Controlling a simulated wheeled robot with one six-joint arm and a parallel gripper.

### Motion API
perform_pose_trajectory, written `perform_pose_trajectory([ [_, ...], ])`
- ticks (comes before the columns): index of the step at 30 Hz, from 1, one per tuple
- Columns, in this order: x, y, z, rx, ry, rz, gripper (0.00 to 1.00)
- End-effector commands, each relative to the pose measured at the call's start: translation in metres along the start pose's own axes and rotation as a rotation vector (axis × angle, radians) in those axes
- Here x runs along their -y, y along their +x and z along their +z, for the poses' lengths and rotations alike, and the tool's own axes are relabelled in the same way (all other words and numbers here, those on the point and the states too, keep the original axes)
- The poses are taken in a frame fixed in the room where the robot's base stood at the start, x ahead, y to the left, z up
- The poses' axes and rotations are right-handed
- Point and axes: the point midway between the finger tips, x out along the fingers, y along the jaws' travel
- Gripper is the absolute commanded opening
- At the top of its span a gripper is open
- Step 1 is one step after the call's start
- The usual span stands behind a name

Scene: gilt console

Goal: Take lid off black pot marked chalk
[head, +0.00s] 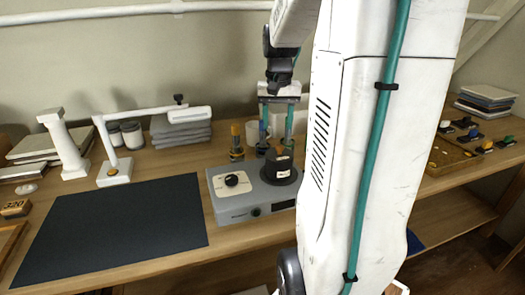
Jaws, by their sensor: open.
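A small black pot (281,170) with pale labels on its side stands on the right part of a grey device. Its top, with a brownish part at the upper edge, is partly behind the fingertips, so the lid cannot be told apart clearly. The label's writing is too small to read. My gripper (275,143) points down with its two teal fingers spread, one on each side of the pot's top. The fingers hold nothing that I can see. Whether they touch the pot cannot be told.
The grey device (235,214) has a pale panel with a black knob (232,180). A dark mat (112,228) lies to the left. A white desk lamp (113,160), jars (132,135), grey stacked cloths (180,131) and a small bottle (236,142) stand behind. My arm hides much to the right.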

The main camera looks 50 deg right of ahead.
Motion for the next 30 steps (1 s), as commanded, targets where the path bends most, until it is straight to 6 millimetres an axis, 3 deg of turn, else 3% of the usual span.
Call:
perform_pose_trajectory([
  [18, -0.009, 0.074, -0.001, 0.003, 0.009, 0.0, 0.5],
  [27, -0.009, 0.079, -0.001, 0.001, 0.009, 0.0, 0.5],
  [30, -0.009, 0.079, -0.001, 0.001, 0.009, 0.0, 0.22],
])
